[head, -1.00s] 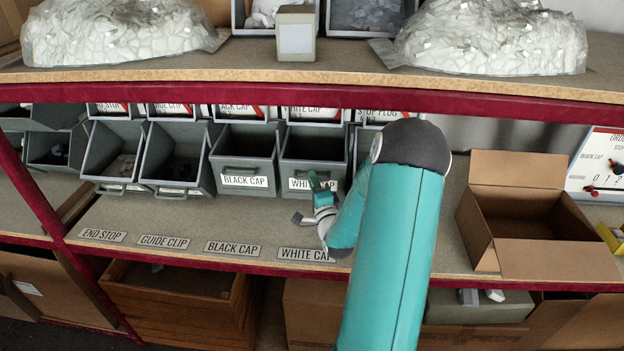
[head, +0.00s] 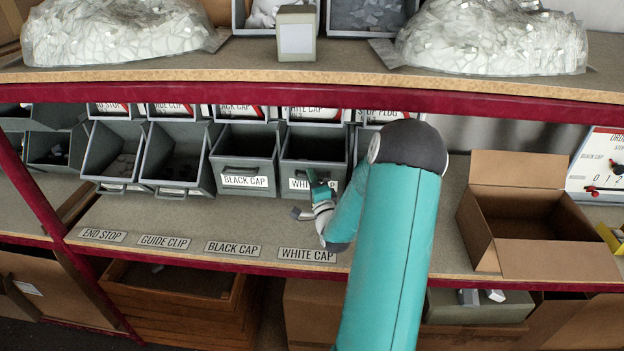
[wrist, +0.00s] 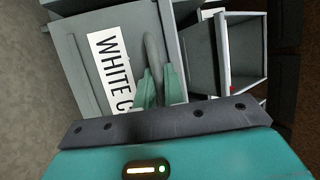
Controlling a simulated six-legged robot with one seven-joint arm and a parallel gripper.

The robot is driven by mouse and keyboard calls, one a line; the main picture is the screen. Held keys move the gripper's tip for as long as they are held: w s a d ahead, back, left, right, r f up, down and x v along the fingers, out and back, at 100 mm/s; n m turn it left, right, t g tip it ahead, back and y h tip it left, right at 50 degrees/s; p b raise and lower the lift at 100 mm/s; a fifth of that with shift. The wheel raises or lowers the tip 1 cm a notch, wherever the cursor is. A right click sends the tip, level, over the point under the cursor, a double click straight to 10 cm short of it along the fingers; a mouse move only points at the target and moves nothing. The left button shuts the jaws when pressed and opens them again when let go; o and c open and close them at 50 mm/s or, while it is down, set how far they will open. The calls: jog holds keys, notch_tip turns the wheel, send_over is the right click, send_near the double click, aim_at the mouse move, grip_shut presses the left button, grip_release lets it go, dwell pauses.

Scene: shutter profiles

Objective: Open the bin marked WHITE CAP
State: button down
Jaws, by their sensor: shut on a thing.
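The WHITE CAP bin (head: 296,167) is a grey bin with a white label, in the row under the upper shelf in the head view. Its front stands fairly upright and its inside is dark. In the wrist view the bin front (wrist: 84,75) shows its label and a grey bar handle (wrist: 154,50). My gripper (wrist: 160,75) has its green fingers on either side of this handle, shut on it. In the head view my gripper (head: 313,180) is at the bin's front, hiding part of the label.
The BLACK CAP bin (head: 244,168) stands directly left. Two bins further left tip forward, showing contents. The upper shelf edge (head: 240,91) runs above. A cardboard box (head: 555,258) stands at right.

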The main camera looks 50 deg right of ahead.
jog(key=shift+s+a+f, duration=0.55)
jog(key=shift+a+f, duration=0.1)
jog(key=shift+f, duration=0.5)
jog(key=shift+s+a+f, duration=0.45)
jog(key=shift+a+f, duration=0.1)
jog(key=shift+f, duration=0.5)
jog(key=shift+s+a+f, duration=0.45)
jog(key=shift+a+f, duration=0.1)
jog(key=shift+f, duration=0.5)
jog(key=c, duration=1.8)
grip_release()
jog(key=shift+o, duration=0.2)
jog(key=v, duration=1.4)
jog(key=shift+f, duration=0.1)
jog(key=shift+w, duration=0.1)
